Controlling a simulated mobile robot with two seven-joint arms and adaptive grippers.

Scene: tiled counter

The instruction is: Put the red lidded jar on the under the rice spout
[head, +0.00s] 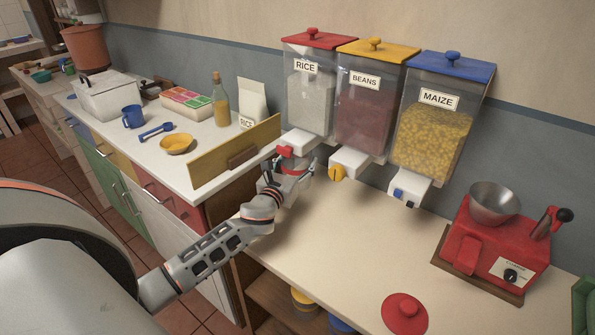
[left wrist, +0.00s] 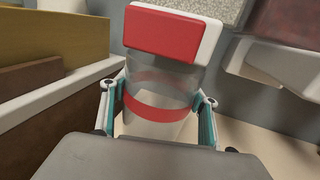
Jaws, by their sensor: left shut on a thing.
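My left gripper (head: 288,178) is at the rice dispenser, below its spout. In the left wrist view, its two teal fingers (left wrist: 157,118) are shut on a clear jar (left wrist: 150,131) with a red band. The jar is open at the top and looks upright and empty. The white rice spout (head: 300,141) with its red handle (head: 285,152) is just above the jar; the red handle (left wrist: 160,32) covers part of the jar's mouth in the left wrist view. The red lid (head: 404,312) lies apart on the counter. I cannot tell whether the jar's base touches the counter. My right gripper is not in view.
Bean (head: 361,110) and maize (head: 432,135) dispensers hang to the right of the rice one (head: 309,100). A red grinder (head: 490,242) stands at the right. A wooden board (head: 236,153) edges the higher counter at left. The middle of the counter is clear.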

